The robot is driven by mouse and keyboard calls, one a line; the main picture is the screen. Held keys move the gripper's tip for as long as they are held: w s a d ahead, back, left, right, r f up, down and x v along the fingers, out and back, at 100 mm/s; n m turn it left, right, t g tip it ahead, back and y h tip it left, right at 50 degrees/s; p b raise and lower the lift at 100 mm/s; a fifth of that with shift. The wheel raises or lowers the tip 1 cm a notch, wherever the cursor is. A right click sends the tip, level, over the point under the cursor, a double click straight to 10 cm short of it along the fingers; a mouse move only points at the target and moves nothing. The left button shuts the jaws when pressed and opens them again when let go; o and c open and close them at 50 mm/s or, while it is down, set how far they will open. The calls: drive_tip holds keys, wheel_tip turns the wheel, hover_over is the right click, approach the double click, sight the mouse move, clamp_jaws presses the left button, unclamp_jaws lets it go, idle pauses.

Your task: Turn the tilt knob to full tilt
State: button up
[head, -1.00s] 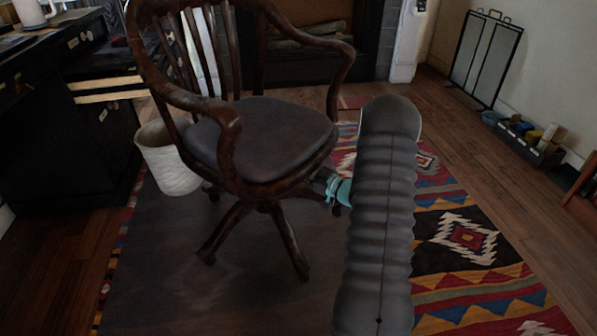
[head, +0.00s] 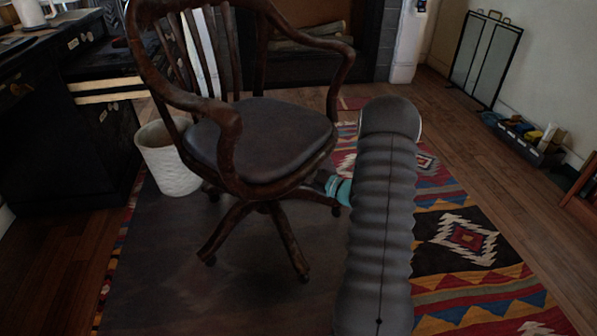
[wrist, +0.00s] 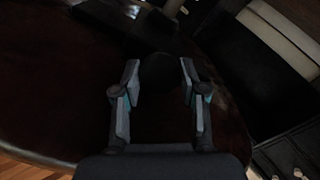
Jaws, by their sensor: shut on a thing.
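The wooden swivel chair (head: 262,135) with a dark seat stands on the rug in the head view. The tilt knob (wrist: 158,72) is a dark round shape under the seat in the wrist view, dim against the dark underside. My gripper (wrist: 159,72) has one finger on each side of the knob and is shut on it. In the head view my arm reaches in from the right, below the seat's edge. The fingertips and knob cannot be made out there. Any mark showing the knob's angle is too dark to see.
A white wastebasket (head: 168,158) stands left of the chair, beside a dark desk (head: 60,140). The chair's legs (head: 285,240) spread below the seat. A patterned rug (head: 465,240) and open wooden floor lie to the right, with a small caddy (head: 530,143) by the wall.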

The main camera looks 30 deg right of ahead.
idle(0.3)
drive_tip(key=o, duration=1.1)
drive_tip(key=shift+o, duration=0.2)
